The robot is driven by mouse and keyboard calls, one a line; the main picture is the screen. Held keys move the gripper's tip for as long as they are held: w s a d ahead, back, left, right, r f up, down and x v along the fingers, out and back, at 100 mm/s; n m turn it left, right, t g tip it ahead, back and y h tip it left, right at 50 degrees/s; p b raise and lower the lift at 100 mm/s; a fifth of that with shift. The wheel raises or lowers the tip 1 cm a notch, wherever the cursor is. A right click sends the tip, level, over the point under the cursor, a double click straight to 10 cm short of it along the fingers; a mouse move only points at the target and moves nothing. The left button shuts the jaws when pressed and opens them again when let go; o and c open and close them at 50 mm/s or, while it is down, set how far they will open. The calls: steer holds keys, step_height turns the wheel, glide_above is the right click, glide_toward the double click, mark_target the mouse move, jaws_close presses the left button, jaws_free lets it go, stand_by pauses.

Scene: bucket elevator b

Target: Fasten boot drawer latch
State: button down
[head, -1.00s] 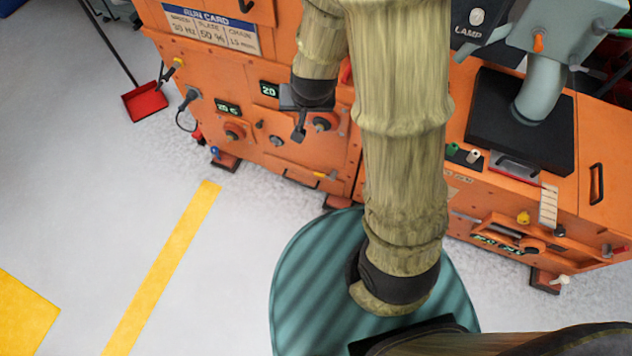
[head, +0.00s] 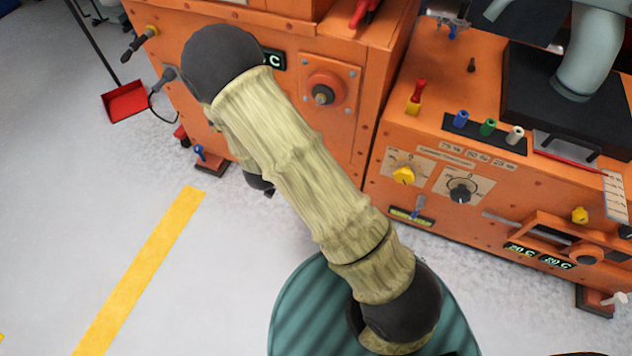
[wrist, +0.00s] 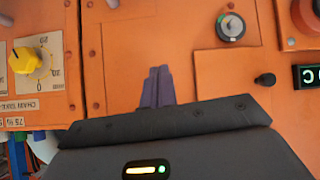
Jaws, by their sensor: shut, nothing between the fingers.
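My gripper (wrist: 157,88) shows in the wrist view as two dark purple fingers side by side, shut and empty, in front of a bare orange panel (wrist: 150,45). I cannot tell whether the tips touch it. In the head view my arm runs diagonally to the upper left and hides the fingers. I cannot identify the boot drawer latch for certain. A handle-like orange bar (head: 560,228) is farther right. Part of the left cabinet's front is hidden behind my arm.
Near my fingers in the wrist view are a yellow knob (wrist: 27,60), a grey round knob (wrist: 230,26), a small black knob (wrist: 265,80) and a display (wrist: 308,76). A teal striped round shape (head: 310,310) is low in the head view.

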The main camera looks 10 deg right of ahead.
step_height(320, 180, down, 10)
steer(key=s+t+h+b, duration=0.1)
steer(key=h+b, duration=0.1)
steer(key=b, duration=0.4)
steer(key=shift+d+h, duration=0.4)
steer(key=shift+f, duration=0.15)
steer(key=b+x, duration=0.6)
steer(key=x, duration=0.4)
steer(key=shift+w+d+f, duration=0.1)
steer(key=shift+d+f, duration=0.05)
steer(key=shift+f, duration=0.05)
steer(key=f+b, duration=0.1)
steer(key=s+f+b, duration=0.1)
steer(key=f+b, duration=0.1)
steer(key=shift+s+f, duration=0.1)
steer(key=shift+s, duration=0.05)
steer(key=shift+p, duration=0.4)
